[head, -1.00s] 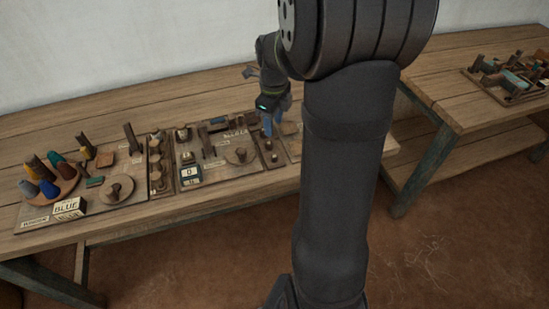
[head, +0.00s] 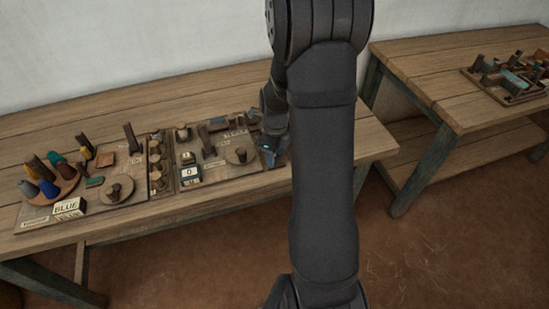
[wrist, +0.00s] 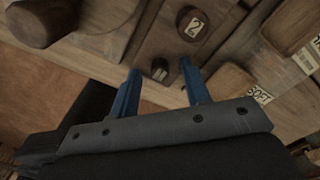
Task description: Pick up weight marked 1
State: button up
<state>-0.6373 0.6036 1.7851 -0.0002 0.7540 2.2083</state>
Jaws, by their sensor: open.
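In the wrist view, a small dark weight (wrist: 159,69) with a pale mark sits on a wooden strip; the mark is too small to read surely, but looks like a 1. My gripper (wrist: 160,72) is open, its two blue fingers apart, one on each side of this weight in the picture. I cannot tell whether they touch it. A larger dark round weight marked 2 (wrist: 192,24) stands just beyond on the same strip. In the head view, my gripper (head: 269,157) is low over the right end of the middle board and hides the weights there.
A board with a round knob (head: 241,156) lies left of my gripper. In the wrist view, a block labelled SOFT (wrist: 259,95) lies right of the fingers. A second table (head: 455,85) stands at right.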

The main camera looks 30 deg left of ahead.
grip_shut()
jog(key=shift+r, duration=0.1)
